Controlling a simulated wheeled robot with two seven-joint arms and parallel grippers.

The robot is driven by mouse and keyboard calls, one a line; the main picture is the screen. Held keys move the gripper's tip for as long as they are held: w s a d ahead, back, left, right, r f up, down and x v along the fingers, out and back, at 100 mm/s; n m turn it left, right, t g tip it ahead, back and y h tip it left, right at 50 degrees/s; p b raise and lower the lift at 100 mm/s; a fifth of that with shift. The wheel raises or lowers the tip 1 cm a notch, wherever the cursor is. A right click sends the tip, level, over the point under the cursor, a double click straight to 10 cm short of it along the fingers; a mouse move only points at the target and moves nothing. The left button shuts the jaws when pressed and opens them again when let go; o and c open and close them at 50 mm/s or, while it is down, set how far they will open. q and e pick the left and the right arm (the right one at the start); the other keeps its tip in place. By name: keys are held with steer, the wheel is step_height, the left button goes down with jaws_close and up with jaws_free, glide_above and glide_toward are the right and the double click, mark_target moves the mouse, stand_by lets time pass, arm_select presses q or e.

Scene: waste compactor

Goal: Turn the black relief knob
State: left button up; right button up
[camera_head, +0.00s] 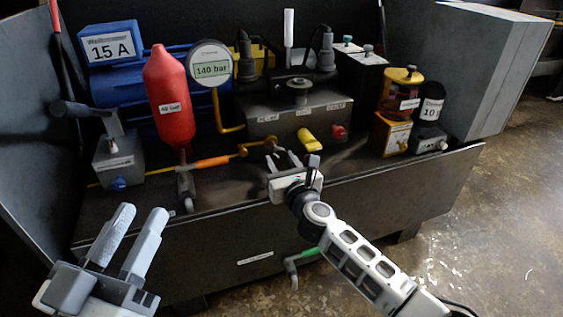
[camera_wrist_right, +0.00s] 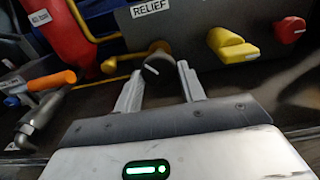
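The black relief knob (camera_wrist_right: 158,68) shows in the right wrist view below the white RELIEF label (camera_wrist_right: 150,8). It is round with a white pointer line. My right gripper (camera_wrist_right: 159,71) is open. Its fingertips appear on either side of the knob, with a gap at each side; I cannot tell whether they reach around it or stop just short. In the head view the right gripper (camera_head: 284,158) is at the front of the grey valve block (camera_head: 290,112) and largely hides the knob. My left gripper (camera_head: 140,222) is open and empty at the lower left, away from the machine.
A yellow handle (camera_head: 309,140) and a red knob (camera_head: 338,132) sit right of the relief knob. An orange-handled valve (camera_head: 212,162) and a red cylinder (camera_head: 169,98) are left. The cabinet's front edge (camera_head: 400,168) runs beneath. Floor is clear at right.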

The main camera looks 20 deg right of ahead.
arm_select(q)
steer(key=shift+d, duration=0.1)
arm_select(e)
steer(key=shift+n+p, duration=0.4)
steer(key=n+p, duration=0.2)
steer(key=n, duration=0.2)
steer(key=shift+r, duration=0.1)
steer(key=n+p, duration=0.2)
steer(key=n, duration=0.1)
steer(key=shift+n, duration=0.3)
steer(key=n+p, duration=0.1)
steer(key=n, duration=0.3)
steer(key=shift+d, duration=0.1)
steer(key=shift+n+p, duration=0.5)
steer(key=shift+n, duration=0.8)
arm_select(q)
step_height(320, 180, down, 6)
steer(key=s+n+g+y, duration=0.2)
steer(key=g+y, duration=0.1)
steer(key=g, duration=0.1)
steer(key=shift+s+f, duration=0.15)
arm_select(e)
steer(key=shift+n, duration=0.4)
arm_select(q)
steer(key=shift+f+g, duration=0.2)
steer(key=shift+g, duration=0.1)
